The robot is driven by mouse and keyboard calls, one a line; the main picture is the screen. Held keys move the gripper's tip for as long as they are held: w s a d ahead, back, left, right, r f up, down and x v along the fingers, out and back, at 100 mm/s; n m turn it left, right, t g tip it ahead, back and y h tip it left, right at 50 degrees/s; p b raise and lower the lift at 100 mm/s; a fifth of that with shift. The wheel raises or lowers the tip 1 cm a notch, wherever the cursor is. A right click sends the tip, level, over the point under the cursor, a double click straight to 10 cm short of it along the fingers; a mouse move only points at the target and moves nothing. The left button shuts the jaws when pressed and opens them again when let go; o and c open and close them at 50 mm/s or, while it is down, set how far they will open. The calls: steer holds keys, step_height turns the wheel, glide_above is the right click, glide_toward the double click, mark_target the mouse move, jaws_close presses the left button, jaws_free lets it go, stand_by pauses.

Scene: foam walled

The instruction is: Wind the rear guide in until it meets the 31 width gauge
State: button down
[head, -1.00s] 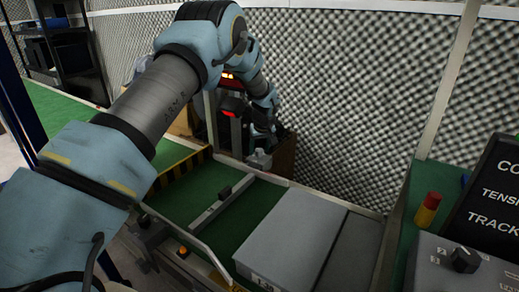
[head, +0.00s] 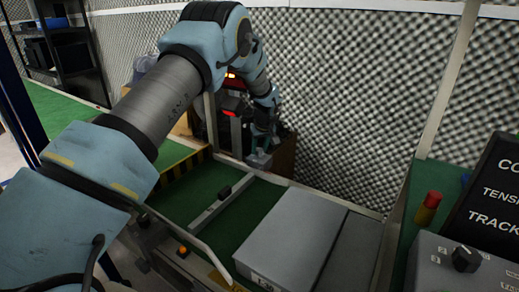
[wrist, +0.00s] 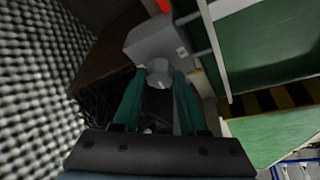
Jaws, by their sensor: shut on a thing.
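My gripper (wrist: 158,82) is shut on a pale round knob (wrist: 159,72), one teal finger on each side. The knob is at a grey block (wrist: 160,42) beside the far edge of the conveyor. In the head view my gripper (head: 262,146) is small, and its fingertips and the knob are hard to make out. A grey bar (head: 208,212) with a black piece (head: 224,193) on it lies across the green belt (head: 180,204). I cannot tell which part is the rear guide or which is the 31 width gauge, nor read a 31.
Two grey boxes (head: 292,236) (head: 350,256) stand on the belt's right part. A brown box (head: 284,155) is behind my gripper, close to the foam wall (head: 350,110).

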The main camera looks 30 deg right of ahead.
steer(key=n+y, duration=0.1)
steer(key=n, duration=0.1)
steer(key=n+b, duration=0.1)
steer(key=n, duration=0.1)
steer(key=shift+d+n+y, duration=0.2)
steer(key=shift+n+y, duration=0.1)
steer(key=shift+y, duration=0.1)
steer(key=shift+d+n+y, duration=0.1)
steer(key=shift+n+y, duration=0.7)
steer(key=shift+n, duration=1.4)
steer(key=shift+g, duration=0.3)
steer(key=shift+c, duration=2.2)
jaws_free()
steer(key=p+v, duration=0.1)
steer(key=v, duration=0.9)
steer(key=shift+r, duration=0.4)
